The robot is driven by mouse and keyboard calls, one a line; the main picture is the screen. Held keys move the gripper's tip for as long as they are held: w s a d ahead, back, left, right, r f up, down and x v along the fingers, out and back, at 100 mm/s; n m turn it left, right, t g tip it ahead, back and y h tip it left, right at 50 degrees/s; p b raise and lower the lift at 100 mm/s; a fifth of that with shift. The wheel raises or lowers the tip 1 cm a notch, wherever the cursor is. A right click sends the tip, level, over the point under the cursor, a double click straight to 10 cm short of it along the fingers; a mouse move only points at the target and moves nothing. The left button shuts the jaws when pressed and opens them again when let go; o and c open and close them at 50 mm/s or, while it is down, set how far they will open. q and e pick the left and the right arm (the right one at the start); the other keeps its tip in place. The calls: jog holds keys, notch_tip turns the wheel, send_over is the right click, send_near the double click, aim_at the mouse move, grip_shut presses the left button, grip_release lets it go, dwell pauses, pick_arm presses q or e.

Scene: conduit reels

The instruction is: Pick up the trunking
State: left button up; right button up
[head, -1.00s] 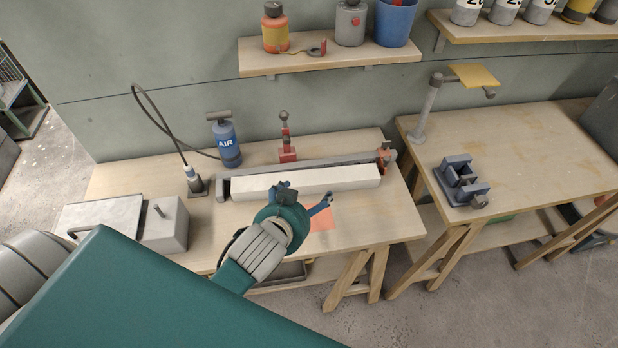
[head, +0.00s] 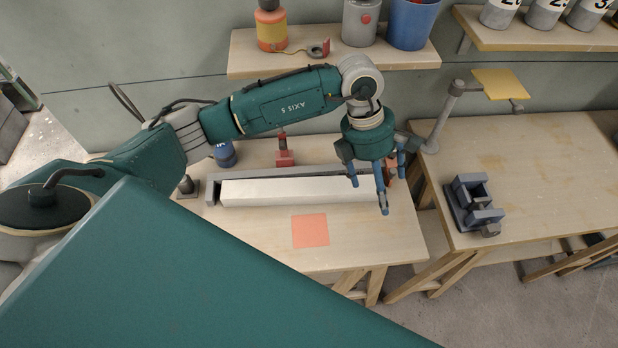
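The trunking, a long white square-section bar (head: 280,191), lies on the left workbench (head: 270,250), in front of a grey rail (head: 214,190). My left gripper (head: 380,182) hangs over the right end of the trunking with its blue fingers spread apart and pointing down. Nothing is between the fingers that I can see. The fingers and wrist partly hide the trunking's right end, and I cannot tell how high above it they are. My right gripper is not in view.
An orange square (head: 310,230) lies on the bench in front of the trunking. Behind it stand a red tool (head: 284,155) and a blue can (head: 225,154), partly hidden by my arm. A vise (head: 474,205) sits on the right bench. A shelf (head: 330,62) hangs above.

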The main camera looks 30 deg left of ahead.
pick_arm(q)
jog(key=w+a+y, duration=0.3)
jog(key=a+y, duration=0.1)
jog(key=a, duration=0.6)
jog(key=p, duration=0.1)
send_over(339, 180)
jog(key=f, duration=0.4)
jog(key=shift+d+f, duration=0.1)
jog(key=shift+d, duration=0.1)
notch_tip(339, 180, down, 5)
jog(key=shift+s+a+r+p, duration=0.1)
jog(key=shift+s+p, duration=0.05)
jog(key=shift+p, duration=1.1)
jog(key=shift+f, duration=0.55)
jog(key=c, duration=1.6)
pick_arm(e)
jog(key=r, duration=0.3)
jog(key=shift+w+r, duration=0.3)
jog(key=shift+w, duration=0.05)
